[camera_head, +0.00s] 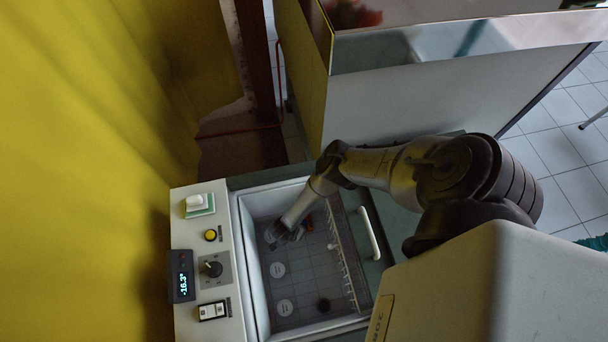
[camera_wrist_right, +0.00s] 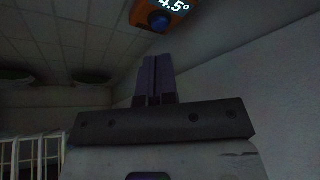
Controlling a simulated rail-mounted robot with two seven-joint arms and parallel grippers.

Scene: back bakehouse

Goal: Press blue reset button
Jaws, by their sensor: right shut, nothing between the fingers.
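The blue button (camera_wrist_right: 159,21) sits on an orange device (camera_wrist_right: 143,14) with a lit display reading about 4.5°, cut off by the top edge of the right wrist view. My right gripper (camera_wrist_right: 155,62) is shut and empty. Its fingertips point towards the button and appear just below it in the picture, with a visible gap. In the head view my right gripper (camera_head: 282,234) reaches down inside the open chest (camera_head: 246,262); the blue button cannot be made out there. My left gripper is not in view.
A control panel (camera_head: 191,240) with a yellow button (camera_head: 210,235), a dark knob (camera_head: 212,269) and a display (camera_head: 182,276) reading about -16.3 runs along the chest's left side. A white wire rack (camera_head: 343,250) stands inside.

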